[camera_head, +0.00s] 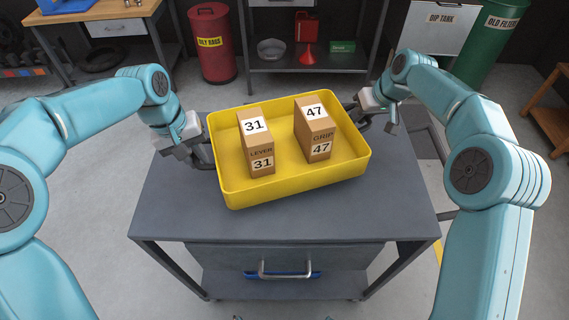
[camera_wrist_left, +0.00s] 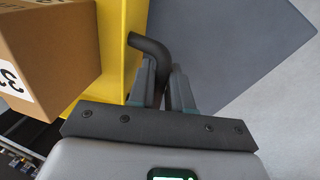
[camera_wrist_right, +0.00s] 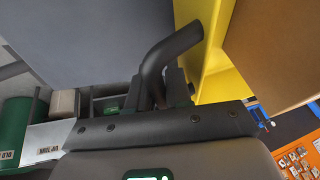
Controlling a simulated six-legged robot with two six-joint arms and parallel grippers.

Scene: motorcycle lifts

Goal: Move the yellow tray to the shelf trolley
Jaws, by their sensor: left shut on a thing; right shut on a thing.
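The yellow tray (camera_head: 290,184) is over the grey table (camera_head: 180,212) in the head view; I cannot tell whether it touches the top. It holds two cardboard boxes, one marked 31 (camera_head: 256,140) and one marked 47 (camera_head: 314,128). My left gripper (camera_head: 204,158) is shut on the dark bent handle (camera_wrist_left: 150,44) at the tray's left side. My right gripper (camera_head: 361,112) is shut on the other dark handle (camera_wrist_right: 178,44) at its right side. A dark shelf unit (camera_head: 306,67) stands behind; I cannot tell whether it is the shelf trolley.
The shelf unit carries a red funnel (camera_head: 307,55), a metal bowl and a green box. A red oily-rags bin (camera_head: 212,42) stands behind left, beside a wooden workbench (camera_head: 100,12). A dip tank (camera_head: 440,28) and a green bin (camera_head: 492,40) stand behind right.

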